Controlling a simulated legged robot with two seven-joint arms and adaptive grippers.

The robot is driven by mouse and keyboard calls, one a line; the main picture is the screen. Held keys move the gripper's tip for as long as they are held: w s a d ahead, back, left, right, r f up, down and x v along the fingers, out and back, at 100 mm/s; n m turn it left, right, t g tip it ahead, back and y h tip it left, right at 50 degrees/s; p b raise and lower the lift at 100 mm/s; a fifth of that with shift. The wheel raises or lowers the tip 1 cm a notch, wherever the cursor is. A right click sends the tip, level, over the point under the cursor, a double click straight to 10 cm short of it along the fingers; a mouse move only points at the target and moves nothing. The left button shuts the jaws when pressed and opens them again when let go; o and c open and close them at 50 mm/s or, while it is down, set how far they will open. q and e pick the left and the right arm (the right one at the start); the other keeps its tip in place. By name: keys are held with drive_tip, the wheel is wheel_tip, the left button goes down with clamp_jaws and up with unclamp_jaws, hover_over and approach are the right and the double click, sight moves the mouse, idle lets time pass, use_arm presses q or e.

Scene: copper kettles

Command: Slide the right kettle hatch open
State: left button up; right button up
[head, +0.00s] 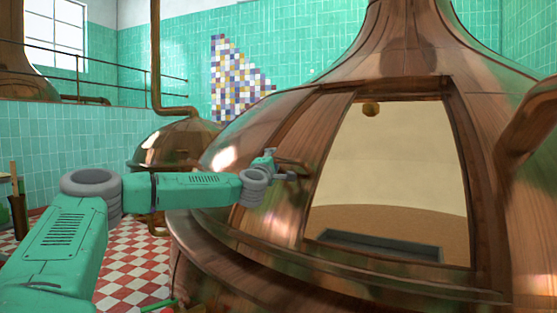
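The large copper kettle (395,55) fills the right of the head view. Its hatch opening is wide and uncovered, showing a pale inner wall and a tan surface inside. The copper hatch panel (285,215) appears to lie left of the opening, with a curved handle (296,163) near its upper part. My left arm reaches in from the left, and its gripper (284,174) is at the handle, seemingly touching it. The fingers are small and partly hidden, so I cannot tell whether they are shut on it. My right gripper is not in view.
A smaller copper dome (176,143) stands behind my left arm. A railing (105,65) runs along the raised tiled wall at the back left. The red and white checked floor (130,268) shows below my arm. A grey rectangular frame (375,246) lies at the opening's lower edge.

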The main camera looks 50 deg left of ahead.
use_arm(q)
drive_tip(key=shift+w+a+f, duration=0.3)
drive_tip(key=shift+w+a, duration=0.05)
drive_tip(key=shift+a, duration=0.25)
drive_tip(key=shift+w+d+r, duration=0.1)
drive_tip(key=shift+d+r, duration=0.3)
drive_tip(key=shift+d, duration=0.1)
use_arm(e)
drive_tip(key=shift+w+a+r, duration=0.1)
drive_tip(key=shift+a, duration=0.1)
use_arm(q)
drive_tip(key=shift+f, duration=0.1)
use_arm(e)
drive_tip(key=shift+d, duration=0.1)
use_arm(q)
drive_tip(key=shift+s+d+f, duration=0.1)
drive_tip(key=shift+s+d, duration=0.1)
drive_tip(key=shift+s, duration=0.05)
drive_tip(key=v, duration=1.1)
drive_tip(key=shift+d, duration=0.1)
